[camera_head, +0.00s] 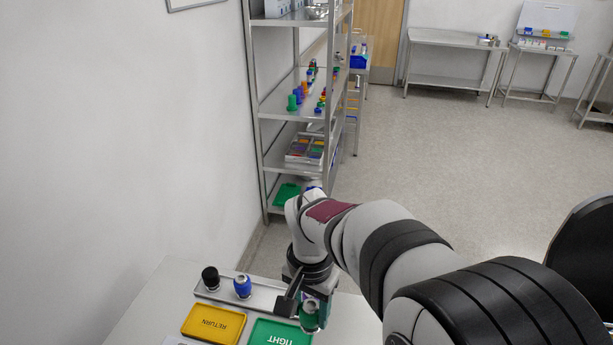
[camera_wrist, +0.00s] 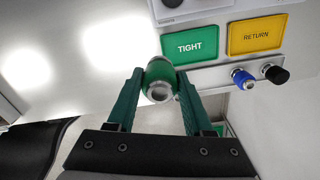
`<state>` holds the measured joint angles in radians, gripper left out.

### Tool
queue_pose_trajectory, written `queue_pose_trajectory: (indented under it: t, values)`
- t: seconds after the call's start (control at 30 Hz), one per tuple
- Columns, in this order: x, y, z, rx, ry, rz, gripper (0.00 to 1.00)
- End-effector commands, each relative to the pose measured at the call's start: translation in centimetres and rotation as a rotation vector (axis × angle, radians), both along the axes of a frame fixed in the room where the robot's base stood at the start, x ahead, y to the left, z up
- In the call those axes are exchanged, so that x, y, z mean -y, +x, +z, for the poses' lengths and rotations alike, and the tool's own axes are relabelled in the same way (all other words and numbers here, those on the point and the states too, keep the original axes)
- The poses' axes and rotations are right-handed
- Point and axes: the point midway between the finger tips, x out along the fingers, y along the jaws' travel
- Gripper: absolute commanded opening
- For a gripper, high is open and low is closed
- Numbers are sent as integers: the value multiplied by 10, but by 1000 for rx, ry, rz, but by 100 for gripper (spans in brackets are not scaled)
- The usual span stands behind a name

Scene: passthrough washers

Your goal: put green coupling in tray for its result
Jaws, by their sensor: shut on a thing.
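The green coupling (camera_head: 310,316) has a metal end and is gripped between the green fingers of my gripper (camera_head: 304,300). In the wrist view the coupling (camera_wrist: 157,72) sits between the fingertips of my gripper (camera_wrist: 158,84), its round metal opening facing the camera. The green tray marked TIGHT (camera_wrist: 205,32) lies just beyond and to the right of the coupling in that view. In the head view this TIGHT tray (camera_head: 262,328) is left of the coupling. The yellow tray marked RETURN (camera_head: 199,329) is beside it; it also shows in the wrist view (camera_wrist: 238,48).
A grey metal strip (camera_head: 266,293) behind the trays bears a blue coupling (camera_head: 242,287) and a black coupling (camera_head: 210,279). A wall rises at the left. A shelf rack (camera_head: 262,130) with coloured parts stands behind the table. Bare table (camera_wrist: 90,60) shows left of the coupling.

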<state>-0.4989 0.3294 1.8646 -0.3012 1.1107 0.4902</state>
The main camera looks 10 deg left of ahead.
Motion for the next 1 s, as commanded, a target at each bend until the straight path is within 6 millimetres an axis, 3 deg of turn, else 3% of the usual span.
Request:
queue_pose_trajectory:
  t: [0.1, 0.27, 0.37, 0.63, 0.8, 1.0]
  values:
    - [-45, 29, -12, -3, -2, 79, 0]
    - [-87, 50, -24, -2, 0, 149, 0]
    - [-106, 49, -34, -2, 0, 167, 0]
    - [-183, 25, -83, -2, 0, 167, 0]
    - [-205, 19, -98, -1, 0, 163, 0]
    - [-206, 19, -134, 0, 0, 161, 0]
